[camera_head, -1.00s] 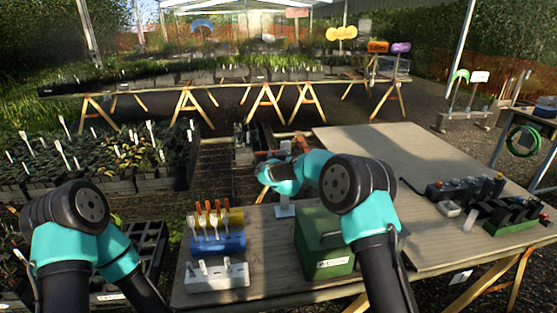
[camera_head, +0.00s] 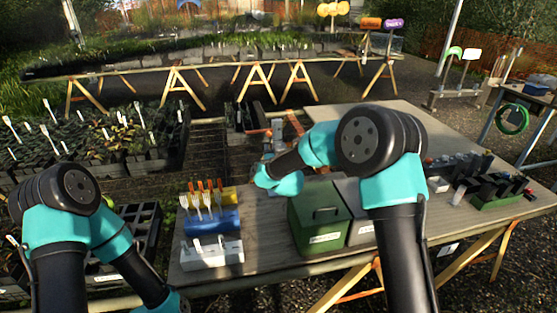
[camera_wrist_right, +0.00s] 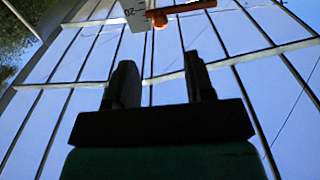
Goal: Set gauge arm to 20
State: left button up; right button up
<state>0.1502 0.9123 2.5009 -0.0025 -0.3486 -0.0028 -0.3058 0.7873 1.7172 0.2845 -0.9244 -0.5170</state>
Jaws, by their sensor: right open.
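The gauge shows in the right wrist view as a white plate (camera_wrist_right: 137,17) with the mark 20, at the top edge. Its orange arm (camera_wrist_right: 182,10) runs out to the right from an orange hub. In the head view the gauge's white post (camera_head: 277,131) stands at the back edge of the table, partly behind my right arm. My right gripper (camera_wrist_right: 157,78) is open and empty, its fingers pointing up toward the plate and hub, apart from them. My left gripper is out of view below the left arm.
A green box (camera_head: 318,226) and a grey box (camera_head: 356,208) stand under my right arm. A blue block with several tools (camera_head: 212,222) and a white rack (camera_head: 212,255) are at left. The table's back right (camera_head: 420,125) is clear.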

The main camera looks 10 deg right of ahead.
jog(key=s, duration=0.6)
jog(key=shift+d, duration=0.25)
jog(key=shift+s, duration=0.1)
